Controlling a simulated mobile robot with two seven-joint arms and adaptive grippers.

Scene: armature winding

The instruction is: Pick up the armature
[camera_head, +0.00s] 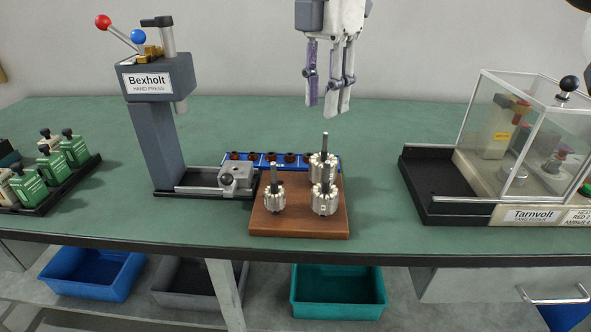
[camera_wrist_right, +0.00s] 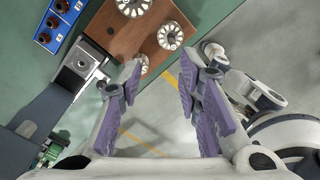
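Three silver armatures with upright shafts stand on a brown wooden block (camera_head: 300,228): one front left (camera_head: 274,198), one front right (camera_head: 325,202) and one behind it (camera_head: 318,163). My right gripper (camera_head: 326,104) hangs above and behind the block, apart from the armatures, its fingers pointing down. In the right wrist view the gripper (camera_wrist_right: 160,72) has its purple-padded fingers spread with nothing between them. That view also shows an armature (camera_wrist_right: 170,36) on the block, and others near the top edge and beside the left finger. My left gripper is out of view.
A Bexholt hand press (camera_head: 155,130) stands left of the block. A blue rack (camera_head: 240,158) with dark round parts lies behind the block. A Tarnvolt clear-covered unit (camera_head: 520,150) with a black tray (camera_head: 430,190) is on the right. Green table (camera_head: 380,230) is bare between block and tray.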

